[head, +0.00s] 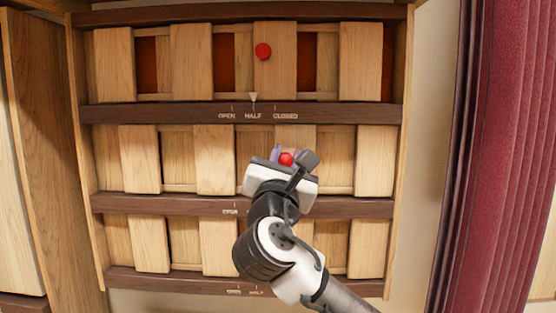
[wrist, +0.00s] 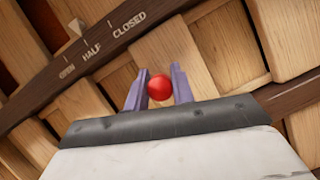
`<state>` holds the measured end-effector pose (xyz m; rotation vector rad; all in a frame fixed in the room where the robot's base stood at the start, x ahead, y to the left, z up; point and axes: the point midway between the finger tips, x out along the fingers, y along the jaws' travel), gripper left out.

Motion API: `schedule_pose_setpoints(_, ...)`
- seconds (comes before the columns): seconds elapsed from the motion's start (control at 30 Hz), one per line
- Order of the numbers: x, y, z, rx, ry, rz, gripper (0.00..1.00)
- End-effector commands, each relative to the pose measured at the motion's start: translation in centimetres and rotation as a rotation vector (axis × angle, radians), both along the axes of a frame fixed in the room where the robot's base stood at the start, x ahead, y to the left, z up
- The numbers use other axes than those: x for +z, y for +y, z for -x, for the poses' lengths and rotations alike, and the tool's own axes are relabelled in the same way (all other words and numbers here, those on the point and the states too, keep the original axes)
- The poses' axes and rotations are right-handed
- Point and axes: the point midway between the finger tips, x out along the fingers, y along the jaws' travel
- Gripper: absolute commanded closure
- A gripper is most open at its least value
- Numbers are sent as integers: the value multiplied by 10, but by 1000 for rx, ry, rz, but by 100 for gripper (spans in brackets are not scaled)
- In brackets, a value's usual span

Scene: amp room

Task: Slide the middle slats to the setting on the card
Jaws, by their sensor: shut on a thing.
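The middle row of pale wooden slats (head: 214,160) runs across the wall panel. Its red knob (head: 286,160) sits between the purple fingers of my gripper (head: 287,152), and my gripper is shut on it. The wrist view shows the knob (wrist: 160,88) between both fingers, against a slat (wrist: 185,58). Between the middle slats I see pale wood and no dark red openings. Below this row, the word OPEN (head: 230,211) shows on the rail; my arm hides the rest of that scale and any pointer. I see no card in either view.
The top row has its own red knob (head: 263,51), dark red gaps and a pointer (head: 253,97) near HALF. The bottom row (head: 220,247) is partly behind my arm. A dark red curtain (head: 500,150) hangs at the right. Dark rails (head: 150,114) separate the rows.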

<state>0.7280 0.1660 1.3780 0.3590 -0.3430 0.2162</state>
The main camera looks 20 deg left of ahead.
Motion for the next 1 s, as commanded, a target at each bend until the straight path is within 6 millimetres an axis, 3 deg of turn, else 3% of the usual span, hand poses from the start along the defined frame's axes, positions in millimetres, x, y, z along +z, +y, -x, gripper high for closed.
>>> schedule_pose_setpoints(0.07, 0, -4, -1, -9, 2, -3, 100)
schedule_pose_setpoints(0.1, 0, -4, -1, -9, 2, -3, 71)
schedule_pose_setpoints(0.23, 0, -3, -1, -8, 1, -3, 54)
schedule_pose_setpoints(0.63, -4, -3, 8, -4, 0, -2, 54)
schedule_pose_setpoints(1.0, -35, -14, 80, -3, -4, -1, 54)
